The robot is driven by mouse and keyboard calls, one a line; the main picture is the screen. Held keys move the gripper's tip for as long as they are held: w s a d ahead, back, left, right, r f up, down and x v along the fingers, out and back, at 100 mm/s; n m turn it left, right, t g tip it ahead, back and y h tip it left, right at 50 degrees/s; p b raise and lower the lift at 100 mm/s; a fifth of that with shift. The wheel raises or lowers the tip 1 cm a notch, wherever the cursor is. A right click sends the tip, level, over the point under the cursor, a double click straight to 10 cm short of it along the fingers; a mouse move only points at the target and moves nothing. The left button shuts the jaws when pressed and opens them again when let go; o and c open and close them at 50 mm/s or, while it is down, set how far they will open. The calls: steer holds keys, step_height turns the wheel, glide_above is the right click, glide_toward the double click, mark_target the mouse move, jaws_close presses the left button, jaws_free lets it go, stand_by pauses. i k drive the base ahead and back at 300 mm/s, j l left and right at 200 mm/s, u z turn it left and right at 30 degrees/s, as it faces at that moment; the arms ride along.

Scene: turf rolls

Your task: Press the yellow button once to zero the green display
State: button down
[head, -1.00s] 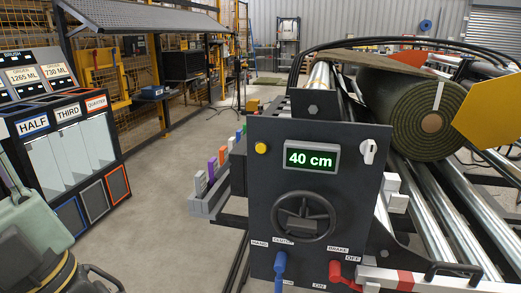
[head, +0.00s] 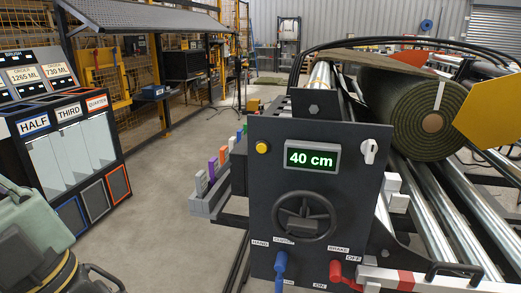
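The yellow button (head: 262,147) is a small round knob on the upper left of the dark machine panel (head: 262,195). The green display (head: 312,157) sits to its right in a grey frame and reads "40 cm". Nothing covers the button or the display. My gripper is not in view.
A handwheel (head: 304,217), a blue lever (head: 280,268), a red lever (head: 340,273) and a white knob (head: 369,150) are on the panel. A turf roll (head: 415,115) lies on metal rollers behind. A bin cabinet (head: 70,150) stands left, with open floor (head: 155,215) between.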

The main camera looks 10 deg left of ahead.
mark_target(262, 148)
steer(key=i+l, duration=0.1)
steer(key=l, duration=0.35)
steer(key=i+l+u, duration=0.1)
steer(key=l, duration=0.35)
steer(key=i+l, duration=0.1)
steer(key=l, duration=0.35)
